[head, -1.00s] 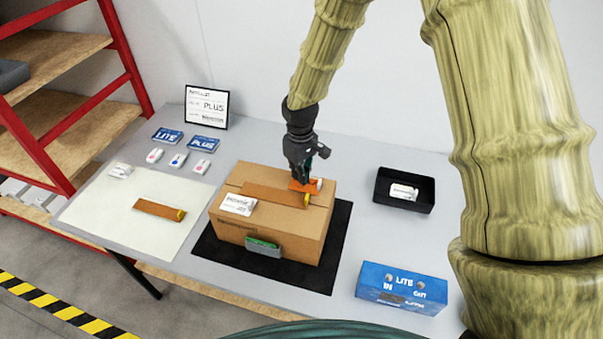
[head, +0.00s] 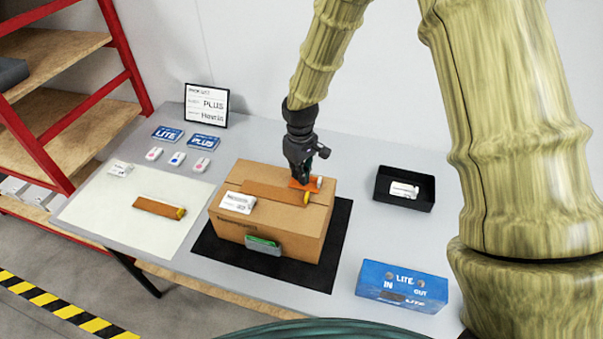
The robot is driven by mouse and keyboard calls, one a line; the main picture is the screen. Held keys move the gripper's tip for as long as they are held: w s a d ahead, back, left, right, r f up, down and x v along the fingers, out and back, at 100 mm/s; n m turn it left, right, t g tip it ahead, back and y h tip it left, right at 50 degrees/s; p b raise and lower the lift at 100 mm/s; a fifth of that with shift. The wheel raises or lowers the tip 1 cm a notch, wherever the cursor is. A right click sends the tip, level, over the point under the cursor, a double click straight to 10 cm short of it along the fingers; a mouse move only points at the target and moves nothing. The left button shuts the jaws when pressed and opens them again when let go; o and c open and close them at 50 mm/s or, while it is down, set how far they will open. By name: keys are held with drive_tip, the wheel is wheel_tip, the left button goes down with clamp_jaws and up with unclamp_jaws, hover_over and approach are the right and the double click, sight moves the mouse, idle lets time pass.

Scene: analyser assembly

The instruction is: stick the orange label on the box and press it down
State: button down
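The brown cardboard box (head: 300,235) stands closed on a black mat (head: 212,248) in the middle of the table. An orange label (head: 306,184) is at the top of the box, toward its far right, right under my gripper (head: 301,178). My gripper points down at the label. Its fingertips are small and partly hidden, so I cannot tell whether they are apart or together, or whether the label lies flat on the box.
A green and grey item (head: 263,245) is against the box's front. A pale sheet (head: 110,220) with another brown strip (head: 159,208) lies left. A black tray (head: 424,205) and a blue LITE box (head: 402,288) are right. A framed sign (head: 206,106) stands at the back.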

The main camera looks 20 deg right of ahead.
drive_tip(key=shift+f, duration=0.45)
idle(0.6)
drive_tip(key=shift+r, duration=0.1)
drive_tip(key=shift+r+p, duration=2.15)
drive_tip(key=shift+r, duration=0.8)
